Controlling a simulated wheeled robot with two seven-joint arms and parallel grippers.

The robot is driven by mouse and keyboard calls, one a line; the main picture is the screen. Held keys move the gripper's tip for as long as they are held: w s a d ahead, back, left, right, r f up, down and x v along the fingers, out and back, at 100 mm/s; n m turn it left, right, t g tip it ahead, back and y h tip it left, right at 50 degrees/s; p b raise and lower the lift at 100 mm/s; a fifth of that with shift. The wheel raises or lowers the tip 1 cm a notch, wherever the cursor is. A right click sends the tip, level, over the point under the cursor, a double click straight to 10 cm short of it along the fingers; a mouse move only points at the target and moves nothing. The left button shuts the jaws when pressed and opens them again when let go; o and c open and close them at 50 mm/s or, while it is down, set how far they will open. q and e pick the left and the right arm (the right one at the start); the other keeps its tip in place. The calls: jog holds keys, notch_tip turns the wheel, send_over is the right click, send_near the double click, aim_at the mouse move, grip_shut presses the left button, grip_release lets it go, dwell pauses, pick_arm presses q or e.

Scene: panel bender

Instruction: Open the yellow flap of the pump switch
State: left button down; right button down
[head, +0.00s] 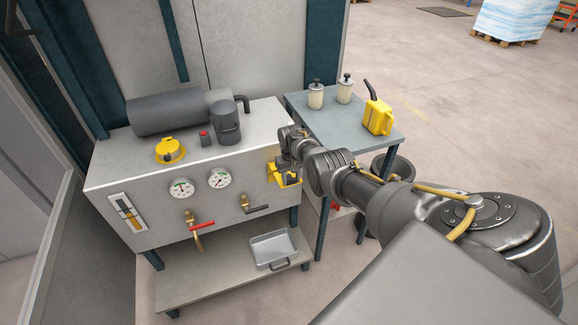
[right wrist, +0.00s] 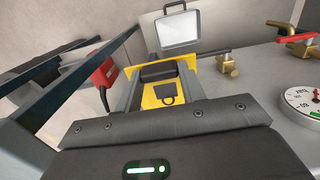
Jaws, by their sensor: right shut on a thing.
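The yellow pump switch flap (head: 288,181) is at the right end of the grey machine's front (head: 240,178), below its top edge. My right gripper (head: 284,160) reaches it from the right and partly covers it. In the right wrist view, the yellow flap (right wrist: 160,95) with a dark padlock mark lies between the two grey fingers, and my right gripper (right wrist: 165,88) is shut on it. A black block shows just beyond the mark. I cannot tell how far the flap is swung. My left gripper is not in view.
Gauges, a red-handled valve (head: 201,226) and a black-handled valve (head: 246,205) sit left of the flap. A metal tray (head: 273,250) lies on the shelf below. A side table (head: 345,130) with a yellow can (head: 378,118) stands at the right, close to my arm.

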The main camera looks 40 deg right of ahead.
jog(key=shift+w+d+r, duration=0.2)
jog(key=shift+w+r, duration=0.1)
jog(key=shift+r, duration=0.3)
jog(key=shift+w, duration=0.1)
jog(key=c, duration=1.1)
grip_release()
jog(key=shift+o, duration=1.3)
jog(key=shift+f, duration=0.2)
notch_tip(320, 180, up, 11)
jog(key=p, duration=0.2)
jog(key=shift+w+f, duration=0.1)
